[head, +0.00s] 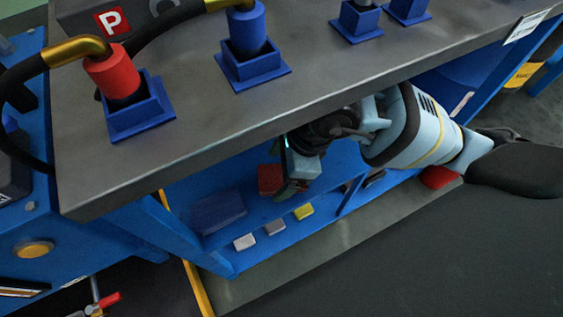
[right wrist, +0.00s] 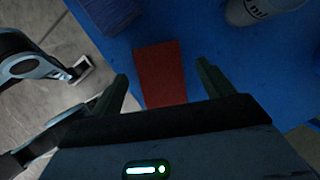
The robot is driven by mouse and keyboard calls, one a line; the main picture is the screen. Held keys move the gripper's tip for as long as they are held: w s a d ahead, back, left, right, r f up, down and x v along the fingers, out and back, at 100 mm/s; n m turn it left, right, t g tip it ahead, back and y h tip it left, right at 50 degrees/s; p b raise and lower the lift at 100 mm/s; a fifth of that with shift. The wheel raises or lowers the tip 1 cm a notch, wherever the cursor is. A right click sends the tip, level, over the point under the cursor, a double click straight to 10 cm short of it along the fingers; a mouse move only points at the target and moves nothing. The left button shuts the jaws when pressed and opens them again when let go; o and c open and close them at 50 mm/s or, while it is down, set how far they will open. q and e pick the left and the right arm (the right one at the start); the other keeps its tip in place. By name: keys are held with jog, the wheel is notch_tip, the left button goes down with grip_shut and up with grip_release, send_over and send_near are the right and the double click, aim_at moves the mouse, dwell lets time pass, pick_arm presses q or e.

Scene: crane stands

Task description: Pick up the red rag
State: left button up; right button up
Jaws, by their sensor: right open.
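The red rag (head: 268,180) lies on the blue lower shelf (head: 330,172) under the grey worktop. It looks like a flat red rectangle. My right gripper (head: 291,186) reaches in under the worktop from the right and partly covers the rag in the head view. In the right wrist view the rag (right wrist: 160,72) shows between the two spread fingers of the gripper (right wrist: 162,78), with a gap on the right finger's side. The jaws are open and hold nothing. I cannot tell how high the fingertips are above the rag.
The worktop (head: 190,130) overhangs the shelf closely above my right arm. A dark blue block (head: 217,212) lies left of the rag. White (head: 245,242), grey (head: 275,227) and yellow (head: 303,211) pieces line the shelf's front edge. Blue sockets with plugs stand on top.

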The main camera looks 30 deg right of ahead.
jog(key=shift+x, duration=1.05)
pick_arm(q)
jog(key=shift+f, duration=0.4)
pick_arm(e)
jog(key=shift+d, duration=0.15)
pick_arm(q)
jog(key=shift+s, duration=0.15)
pick_arm(e)
jog(key=c, duration=1.1)
jog(key=shift+c, duration=0.2)
